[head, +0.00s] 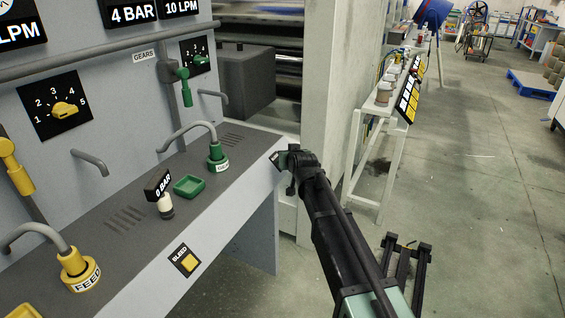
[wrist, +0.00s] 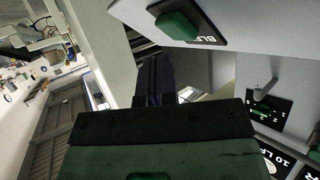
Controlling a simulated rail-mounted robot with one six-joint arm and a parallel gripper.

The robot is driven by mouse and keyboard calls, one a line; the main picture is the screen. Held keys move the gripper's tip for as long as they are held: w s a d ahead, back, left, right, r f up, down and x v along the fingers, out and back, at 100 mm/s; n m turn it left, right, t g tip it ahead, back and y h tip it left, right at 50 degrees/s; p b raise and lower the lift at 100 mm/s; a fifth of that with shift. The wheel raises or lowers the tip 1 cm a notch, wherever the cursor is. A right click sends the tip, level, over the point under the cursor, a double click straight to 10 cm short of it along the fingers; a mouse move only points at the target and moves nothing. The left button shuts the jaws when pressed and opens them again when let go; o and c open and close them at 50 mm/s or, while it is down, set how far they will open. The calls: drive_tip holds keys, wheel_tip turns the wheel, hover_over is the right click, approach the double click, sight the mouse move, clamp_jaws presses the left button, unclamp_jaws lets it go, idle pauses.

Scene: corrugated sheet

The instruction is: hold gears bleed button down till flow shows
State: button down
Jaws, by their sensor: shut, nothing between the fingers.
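The green bleed button (wrist: 178,25) sits on a black plate with partly cut-off lettering, at the top of the wrist view. In the head view, the black plate (head: 274,157) shows at the console's front edge, beside my gripper (head: 289,160), which hides much of that spot. In the wrist view, my gripper's dark fingers (wrist: 153,75) are together and empty, left of and below the button in the picture. I see a gap between them and the button there. The GEARS label (head: 144,56) is on the upright panel. No flow is visible at the green feed fitting (head: 218,158).
A yellow bleed button (head: 190,262) is on the same front face, left of my gripper. The console top holds a green tray (head: 189,186), a 0 BAR display (head: 158,184) and a yellow feed fitting (head: 77,268). A pale pillar (head: 338,110) stands just behind my gripper.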

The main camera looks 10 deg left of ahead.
drive_tip(key=d+r+p, duration=0.1)
drive_tip(key=s+d+r+p, duration=0.1)
drive_tip(key=d+r+p, duration=0.1)
drive_tip(key=shift+s+d+r, duration=0.1)
drive_tip(key=shift+r, duration=0.15)
drive_tip(key=s+d+f+m+g+h, duration=0.1)
drive_tip(key=s+d+f+g, duration=0.3)
drive_tip(key=s+d, duration=0.55)
drive_tip(key=s+d+f+m+g+h, duration=0.1)
drive_tip(key=s+d+f+g+h, duration=0.2)
drive_tip(key=s, duration=1.2)
drive_tip(key=s+d+f+m+g, duration=0.1)
drive_tip(key=s+d+f+g, duration=0.3)
drive_tip(key=s+d+g, duration=0.55)
wheel_tip(320, 180, up, 15)
drive_tip(key=s+a+t+p, duration=0.1)
drive_tip(key=t+p, duration=0.3)
drive_tip(key=p, duration=1.1)
